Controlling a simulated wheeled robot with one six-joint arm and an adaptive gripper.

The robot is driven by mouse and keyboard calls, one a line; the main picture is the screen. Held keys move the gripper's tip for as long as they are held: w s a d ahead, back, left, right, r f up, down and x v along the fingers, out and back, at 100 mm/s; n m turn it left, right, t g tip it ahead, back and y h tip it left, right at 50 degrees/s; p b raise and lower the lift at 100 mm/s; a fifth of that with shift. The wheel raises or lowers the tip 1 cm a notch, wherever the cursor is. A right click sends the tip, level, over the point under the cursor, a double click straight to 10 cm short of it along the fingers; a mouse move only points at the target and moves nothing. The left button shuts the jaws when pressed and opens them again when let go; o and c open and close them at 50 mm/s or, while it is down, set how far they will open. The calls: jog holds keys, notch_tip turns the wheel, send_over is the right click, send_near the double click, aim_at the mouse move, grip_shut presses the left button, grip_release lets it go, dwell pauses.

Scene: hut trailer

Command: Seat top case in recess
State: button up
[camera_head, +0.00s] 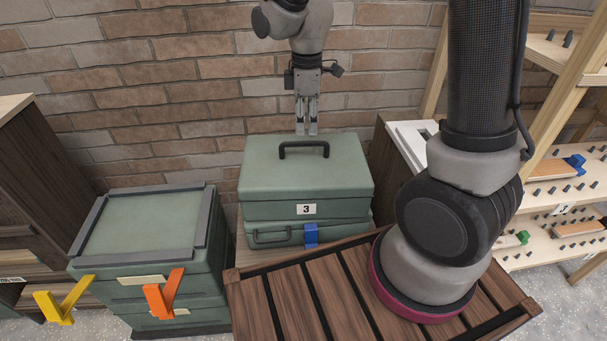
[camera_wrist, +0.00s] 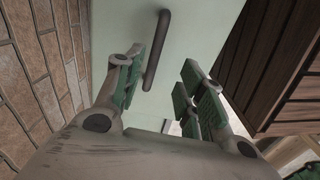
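The top case (camera_head: 270,178) is a green box with a label "3" and a dark handle (camera_head: 303,147) on its lid. It rests on another green case (camera_head: 270,234) with a blue latch. My gripper (camera_head: 306,131) points down just above and behind the handle. In the wrist view, its fingers (camera_wrist: 163,70) are spread apart and empty, with the handle (camera_wrist: 157,50) showing beyond and between them, nearer the left finger. The grey-rimmed recess (camera_head: 190,202) is on top of the green cabinet at the left; its inside is bare.
A slatted wooden crate top (camera_head: 310,290) stands in front of the cases. Yellow (camera_head: 62,302) and orange (camera_head: 163,296) brackets are by the cabinet. A brick wall (camera_head: 180,70) is close behind. A white-topped unit (camera_head: 408,135) and pegged shelves (camera_head: 555,185) stand at the right.

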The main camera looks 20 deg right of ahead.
aim_at(304, 145)
jog(key=f, duration=0.5)
jog(key=w+f, duration=0.1)
jog(key=f, duration=0.2)
jog(key=shift+a+f, duration=0.1)
grip_shut()
